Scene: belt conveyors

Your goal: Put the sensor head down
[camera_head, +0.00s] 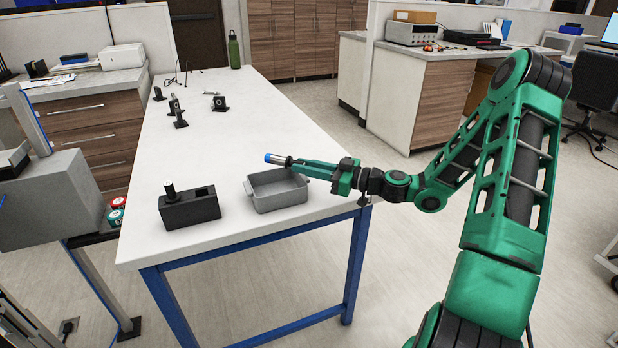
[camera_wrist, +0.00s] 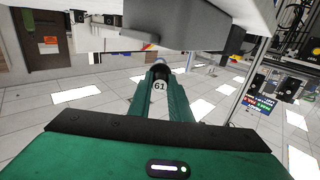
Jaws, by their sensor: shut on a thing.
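The sensor head (camera_head: 278,159) is a small cylinder with a blue end and a silver and dark body. My gripper (camera_head: 294,162) is shut on it and holds it roughly level, pointing left, above the grey tray (camera_head: 280,201). A black block (camera_head: 189,210) stands left of the tray on the white table. A dark upright cylinder (camera_head: 170,192) sits in its left part, and an opening shows at its right part.
Several small black fixtures (camera_head: 180,118) and a green bottle (camera_head: 234,50) stand farther back on the white table (camera_head: 226,142). A grey box-shaped machine (camera_head: 50,212) is left of the table. The table's middle is clear.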

